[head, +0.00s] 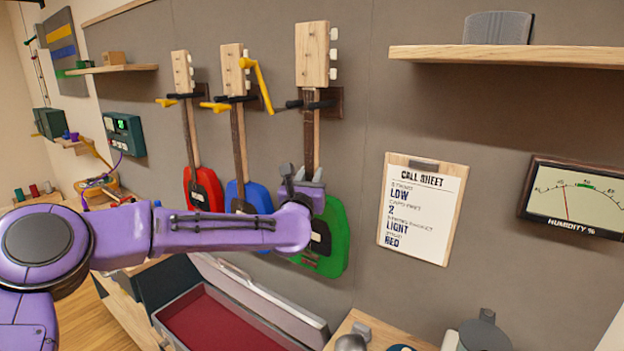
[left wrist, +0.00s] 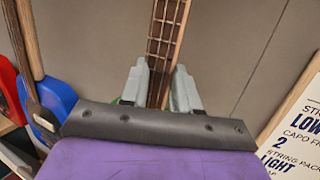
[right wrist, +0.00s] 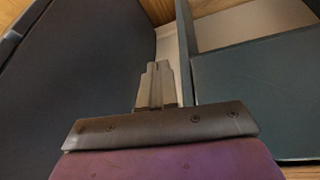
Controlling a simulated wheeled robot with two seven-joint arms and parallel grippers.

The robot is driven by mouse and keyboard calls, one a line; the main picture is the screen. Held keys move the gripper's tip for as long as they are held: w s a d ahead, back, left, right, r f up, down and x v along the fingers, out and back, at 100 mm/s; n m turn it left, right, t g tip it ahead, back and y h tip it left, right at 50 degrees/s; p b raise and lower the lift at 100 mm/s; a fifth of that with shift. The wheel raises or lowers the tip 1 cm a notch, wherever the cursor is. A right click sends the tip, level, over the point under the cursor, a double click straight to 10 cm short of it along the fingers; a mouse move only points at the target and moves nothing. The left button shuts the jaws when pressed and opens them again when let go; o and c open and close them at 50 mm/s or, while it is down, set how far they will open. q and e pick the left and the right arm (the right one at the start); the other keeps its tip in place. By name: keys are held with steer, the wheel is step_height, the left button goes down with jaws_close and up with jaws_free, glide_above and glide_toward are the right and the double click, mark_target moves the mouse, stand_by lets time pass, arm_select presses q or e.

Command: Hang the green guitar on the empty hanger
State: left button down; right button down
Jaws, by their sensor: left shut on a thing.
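The green guitar (head: 335,232) hangs upright against the grey wall panel, with its pale headstock (head: 312,54) at the top. Its neck passes between the dark prongs of the rightmost hanger (head: 338,104), with the headstock just above them. I cannot tell whether the headstock rests on the prongs. My left gripper (head: 300,178) is shut on the lower neck, just above the green body. In the left wrist view its fingers (left wrist: 160,88) stand either side of the fretted neck (left wrist: 167,38). My right gripper (right wrist: 157,84) shows only in the right wrist view, fingers together and empty.
A red guitar (head: 205,187) and a blue guitar (head: 258,195) hang to the left on hangers with yellow parts. A call sheet (head: 422,208) and a humidity meter (head: 575,197) are to the right. An open red-lined case (head: 215,325) lies below. A wooden shelf (head: 510,56) juts out upper right.

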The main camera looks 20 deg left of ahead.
arm_select(q)
steer(key=shift+r, duration=0.1)
steer(key=shift+f+b, duration=1.05)
steer(key=shift+b, duration=0.25)
steer(key=shift+f, duration=0.1)
steer(key=c, duration=0.8)
jaws_free()
steer(key=shift+s, duration=0.1)
steer(key=shift+o, duration=0.2)
steer(key=b+v, duration=0.4)
steer(key=v, duration=0.6)
steer(key=shift+s+b, duration=0.35)
steer(key=shift+d, duration=0.1)
